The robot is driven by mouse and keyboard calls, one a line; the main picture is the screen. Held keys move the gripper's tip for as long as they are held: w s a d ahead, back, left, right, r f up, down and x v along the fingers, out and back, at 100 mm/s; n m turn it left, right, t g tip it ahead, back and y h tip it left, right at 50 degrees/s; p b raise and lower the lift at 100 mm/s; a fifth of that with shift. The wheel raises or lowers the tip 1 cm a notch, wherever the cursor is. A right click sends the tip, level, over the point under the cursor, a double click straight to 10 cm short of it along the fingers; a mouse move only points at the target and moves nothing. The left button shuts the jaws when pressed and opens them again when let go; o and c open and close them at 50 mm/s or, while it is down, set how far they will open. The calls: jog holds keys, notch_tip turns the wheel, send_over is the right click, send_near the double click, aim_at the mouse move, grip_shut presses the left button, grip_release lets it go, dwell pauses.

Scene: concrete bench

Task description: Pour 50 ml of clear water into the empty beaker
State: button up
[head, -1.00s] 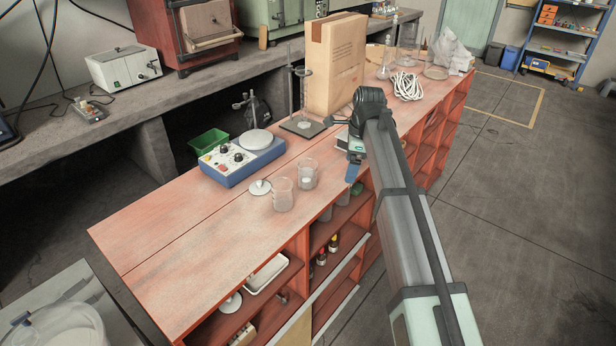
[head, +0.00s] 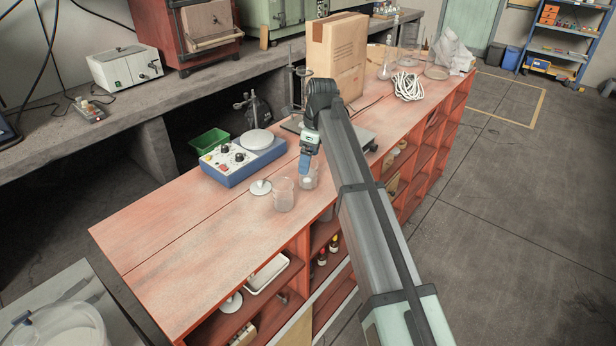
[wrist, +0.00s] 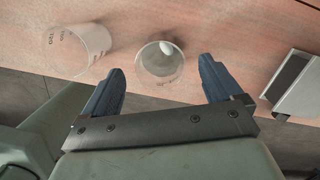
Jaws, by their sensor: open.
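Two clear beakers stand near the front edge of the red bench. The left beaker (head: 284,197) is upright and has printed marks, which show in the wrist view (wrist: 72,50). The right beaker (head: 309,183) is partly hidden behind my gripper (head: 305,168). In the wrist view this right beaker (wrist: 160,68) has a small white object inside and lies ahead of my gripper (wrist: 160,88), between the lines of its two blue fingers. The fingers are apart and hold nothing. I cannot tell the water level in either beaker.
A blue stirrer hotplate (head: 243,158) stands behind the beakers, with a small white disc (head: 261,187) nearby. The bench's left end is clear.

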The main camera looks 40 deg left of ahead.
jog(key=shift+s+a+f, duration=0.1)
jog(key=shift+a+f, duration=0.05)
jog(key=shift+f, duration=1.45)
jog(key=shift+a+f, duration=0.1)
jog(key=shift+f, duration=1.45)
jog(key=c, duration=1.3)
jog(key=shift+o, duration=0.2)
jog(key=shift+r, duration=0.15)
